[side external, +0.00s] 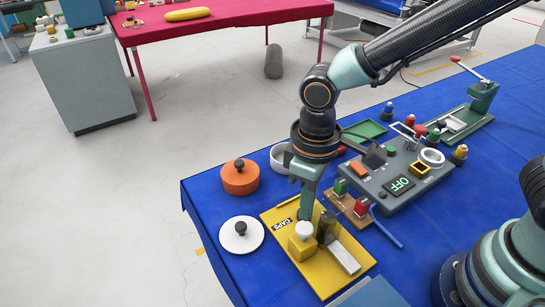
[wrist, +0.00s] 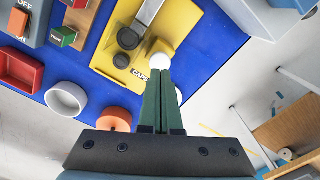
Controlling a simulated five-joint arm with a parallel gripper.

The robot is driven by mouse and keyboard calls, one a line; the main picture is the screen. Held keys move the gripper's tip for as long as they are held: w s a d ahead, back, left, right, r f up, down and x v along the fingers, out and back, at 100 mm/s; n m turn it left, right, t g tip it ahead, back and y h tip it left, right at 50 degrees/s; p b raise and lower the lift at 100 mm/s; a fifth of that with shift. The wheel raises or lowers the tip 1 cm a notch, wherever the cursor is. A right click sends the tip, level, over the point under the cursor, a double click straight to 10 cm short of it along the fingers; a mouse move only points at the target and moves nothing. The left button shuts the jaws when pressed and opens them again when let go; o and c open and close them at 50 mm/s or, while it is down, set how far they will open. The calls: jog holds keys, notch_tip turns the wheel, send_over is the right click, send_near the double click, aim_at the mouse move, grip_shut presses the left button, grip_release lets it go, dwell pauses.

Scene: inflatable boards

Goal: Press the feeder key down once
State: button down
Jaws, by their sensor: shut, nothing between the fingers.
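The yellow feeder (side external: 327,272), labelled CAPS, lies on the blue table. A yellow block on it carries a white round key (side external: 304,230); dark cylinders and a grey metal chute stand beside it. My gripper (side external: 304,215) points down at the key, its fingers closed together and empty. In the wrist view the green fingertips (wrist: 163,78) end right at the white key (wrist: 161,59), hiding part of it and the block. I cannot tell whether they touch it. The feeder (wrist: 180,35) also shows there.
An orange lidded pot (side external: 240,181) and a white lid with a black knob (side external: 241,236) sit left of the feeder. A grey control panel (side external: 395,180) and a small stand with red and green blocks (side external: 347,207) are close on the right. The table's left edge is near.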

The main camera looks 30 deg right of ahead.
aim_at(305, 226)
jog(key=shift+r, duration=1.7)
jog(key=d+r+m+t, duration=0.2)
jog(key=d+r+m, duration=0.1)
jog(key=d, duration=0.7)
jog(key=w+d+r+m+t, duration=0.1)
jog(key=d+r+m+t, duration=0.2)
jog(key=d+r, duration=0.3)
jog(key=d, duration=0.4)
jog(key=shift+d+r+t, duration=0.2)
jog(key=shift+d+t, duration=0.1)
jog(key=shift+d, duration=0.1)
